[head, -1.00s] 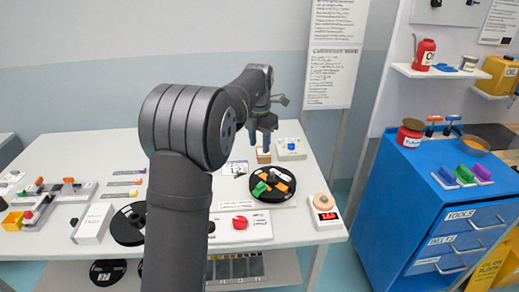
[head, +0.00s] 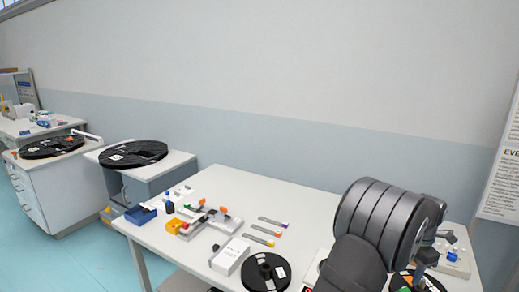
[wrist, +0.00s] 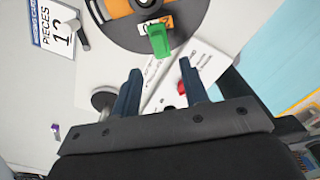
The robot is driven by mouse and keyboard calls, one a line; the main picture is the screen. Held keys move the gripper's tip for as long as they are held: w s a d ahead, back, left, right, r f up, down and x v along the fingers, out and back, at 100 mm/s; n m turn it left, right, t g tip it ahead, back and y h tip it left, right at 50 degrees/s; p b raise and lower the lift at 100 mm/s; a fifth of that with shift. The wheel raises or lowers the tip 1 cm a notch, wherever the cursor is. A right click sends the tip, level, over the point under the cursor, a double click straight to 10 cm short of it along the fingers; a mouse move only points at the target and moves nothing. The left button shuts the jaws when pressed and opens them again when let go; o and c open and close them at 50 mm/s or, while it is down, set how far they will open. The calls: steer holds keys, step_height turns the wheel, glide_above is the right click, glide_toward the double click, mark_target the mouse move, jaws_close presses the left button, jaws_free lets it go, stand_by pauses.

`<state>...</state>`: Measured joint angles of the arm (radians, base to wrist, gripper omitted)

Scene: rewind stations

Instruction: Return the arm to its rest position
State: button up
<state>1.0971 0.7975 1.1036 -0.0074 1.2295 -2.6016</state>
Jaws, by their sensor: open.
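My gripper (wrist: 157,86) shows in the wrist view with its two dark blue fingers apart and nothing between them. It points down over the white table (wrist: 100,65), near a black reel (wrist: 118,32) with orange parts and a green clip (wrist: 159,40) at its edge. A red knob (wrist: 181,88) shows beyond the fingers. In the head view my arm covers the right end of the table (head: 310,205), and the gripper's fingers are mostly hidden there.
A black reel (head: 266,272) and a white box (head: 230,257) stand near the table's front. A fixture with orange knobs (head: 204,220) is at the left. A cabinet with a large black reel (head: 133,153) stands beyond. The table's back middle is clear.

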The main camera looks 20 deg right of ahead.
mark_target(403, 290)
step_height(403, 290, down, 7)
steer(key=shift+r, duration=0.4)
